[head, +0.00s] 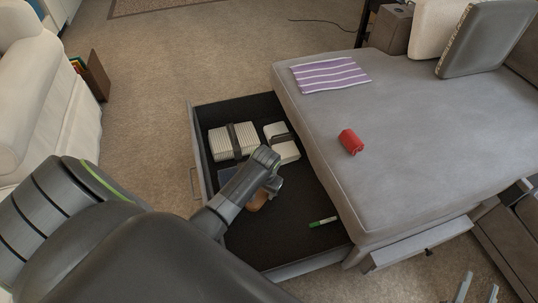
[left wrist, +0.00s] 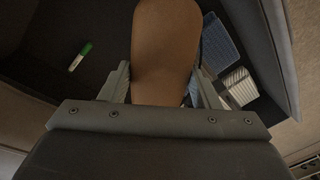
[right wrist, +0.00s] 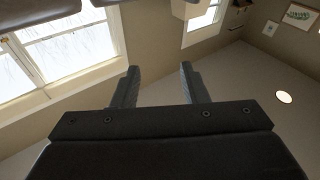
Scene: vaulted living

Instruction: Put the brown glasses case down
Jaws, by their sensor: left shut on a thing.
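The brown glasses case (left wrist: 165,55) is large in the left wrist view, between the fingers of my left gripper (left wrist: 160,85), which is shut on it. In the head view a small part of the brown case (head: 257,200) shows beneath my left gripper (head: 268,188), over the open drawer (head: 285,222). My left arm hides the rest. I cannot tell whether the case touches the drawer floor. My right gripper (right wrist: 160,85) is open and empty in the right wrist view. Its fingertips also show at the lower right of the head view (head: 478,288).
In the drawer lie a striped white bundle (head: 222,143), a white item with a dark band (head: 287,151), a blue item (head: 231,181) and a green-white marker (head: 323,222). The drawer's front right floor is mostly clear. A red object (head: 351,141) and striped cloth (head: 330,75) lie on the grey sofa (head: 420,120).

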